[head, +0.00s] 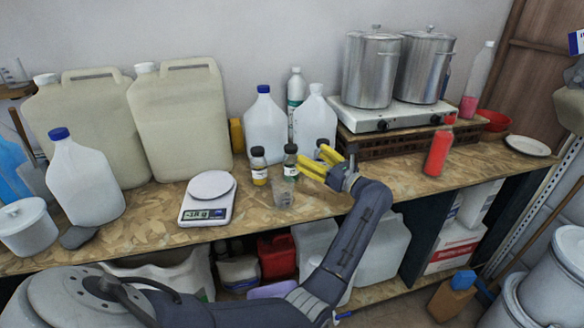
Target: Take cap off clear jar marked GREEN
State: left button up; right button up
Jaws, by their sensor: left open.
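A small clear jar (290,164) with a dark cap and greenish contents stands on the bench near the middle; its label is too small to read. A similar jar (259,167) with a dark cap and yellow contents stands to its left. A third dark cap (322,144) shows behind my gripper, its jar mostly hidden. My left gripper (302,166) has yellow fingers spread open and pointing left, close beside the greenish jar. Whether the fingertips touch it I cannot tell. My right gripper is not in view.
A clear beaker (283,192) stands just in front of the greenish jar. A scale (208,198) sits to the left. White jugs (265,128) stand behind. A hot plate (398,116) with two steel pots and a red bottle (438,152) are to the right.

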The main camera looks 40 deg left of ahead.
aim_at(295, 154)
pick_arm(q)
jog(key=shift+s+a+f+n+g+h, duration=0.3)
jog(key=shift+a+f+n+g+h, duration=0.2)
jog(key=shift+f+n, duration=0.15)
jog(key=shift+w+a, duration=0.15)
jog(key=shift+a, duration=1.05)
jog(key=shift+w+a, duration=0.2)
jog(key=shift+a, duration=1.05)
jog(key=shift+w+a, duration=0.15)
jog(key=shift+a, duration=1.05)
jog(key=shift+f, duration=0.1)
grip_shut()
